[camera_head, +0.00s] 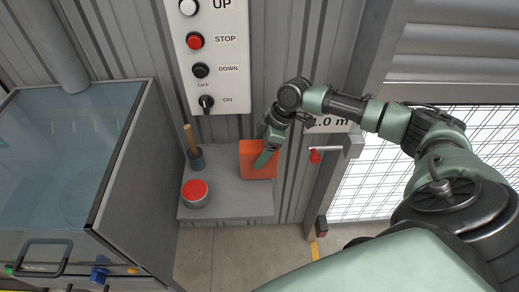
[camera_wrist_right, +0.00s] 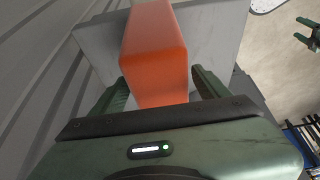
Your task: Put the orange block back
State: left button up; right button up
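The orange block (camera_head: 258,160) is at the right part of a small grey shelf (camera_head: 228,203) against the corrugated wall. I cannot tell whether it rests on the shelf or hangs just above it. My right gripper (camera_head: 262,161) reaches it from the right, partly covering it. My left gripper (camera_wrist_right: 301,29) shows small at the right edge of the right wrist view, fingers apart and empty.
A red-topped round can (camera_head: 195,193) and a dark holder with a wooden handle (camera_head: 194,150) share the shelf. A control panel (camera_head: 208,55) is above. A glass-topped cabinet (camera_head: 75,150) stands left, a red-handled lever (camera_head: 315,156) right.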

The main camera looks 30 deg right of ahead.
jog(key=b+v, duration=0.2)
jog(key=v, duration=1)
jog(key=shift+s+r+b, duration=0.1)
jog(key=shift+r+b, duration=0.05)
jog(key=shift+b, duration=0.15)
